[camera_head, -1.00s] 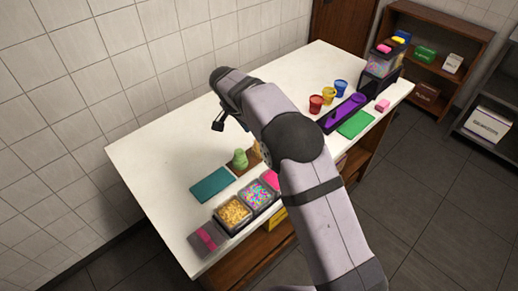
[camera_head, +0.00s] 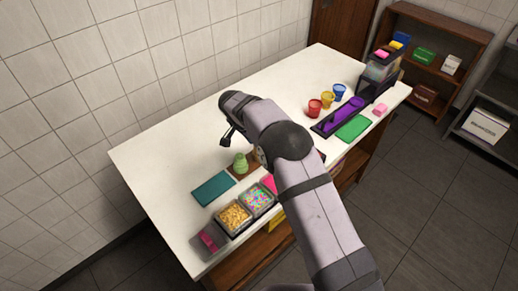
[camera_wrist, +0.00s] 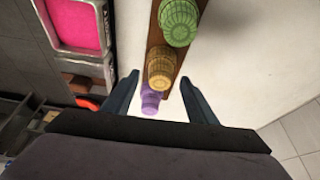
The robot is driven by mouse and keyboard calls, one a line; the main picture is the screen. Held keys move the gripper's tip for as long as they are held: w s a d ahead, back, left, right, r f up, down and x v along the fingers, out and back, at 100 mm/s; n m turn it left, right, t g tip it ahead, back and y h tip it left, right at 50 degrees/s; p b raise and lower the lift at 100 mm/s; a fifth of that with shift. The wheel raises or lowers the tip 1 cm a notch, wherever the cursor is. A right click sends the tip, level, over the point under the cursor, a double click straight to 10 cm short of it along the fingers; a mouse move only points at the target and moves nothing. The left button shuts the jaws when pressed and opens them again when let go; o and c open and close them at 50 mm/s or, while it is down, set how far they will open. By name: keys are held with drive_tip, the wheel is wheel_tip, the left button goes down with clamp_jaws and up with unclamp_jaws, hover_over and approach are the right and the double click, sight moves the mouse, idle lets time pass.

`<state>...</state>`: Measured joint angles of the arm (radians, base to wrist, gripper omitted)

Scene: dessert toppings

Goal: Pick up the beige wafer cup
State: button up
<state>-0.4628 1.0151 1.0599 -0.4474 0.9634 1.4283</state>
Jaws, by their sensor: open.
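The beige wafer cup (camera_wrist: 160,68) stands on a brown strip, in the middle of a row in the wrist view. A green cup (camera_wrist: 179,22) is on one side of it and a purple cup (camera_wrist: 150,100) on the other. My gripper (camera_wrist: 159,80) is open and empty, its fingers spread to either side of the beige cup's line in the picture; I cannot tell the height gap. In the head view my gripper (camera_head: 229,138) hangs above the counter behind the green cup (camera_head: 241,164). The beige cup is mostly or wholly hidden there by my arm.
A teal mat (camera_head: 213,188) and bins of yellow pieces (camera_head: 234,217) and colourful sprinkles (camera_head: 257,198) lie near the cups. A pink-filled bin (camera_wrist: 77,24) shows in the wrist view. Red, yellow and blue cups (camera_head: 314,107) stand farther right. The counter's back left (camera_head: 165,145) is clear.

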drive_tip(key=shift+x, duration=0.85)
drive_tip(key=c, duration=0.6)
drive_tip(key=shift+c, duration=0.2)
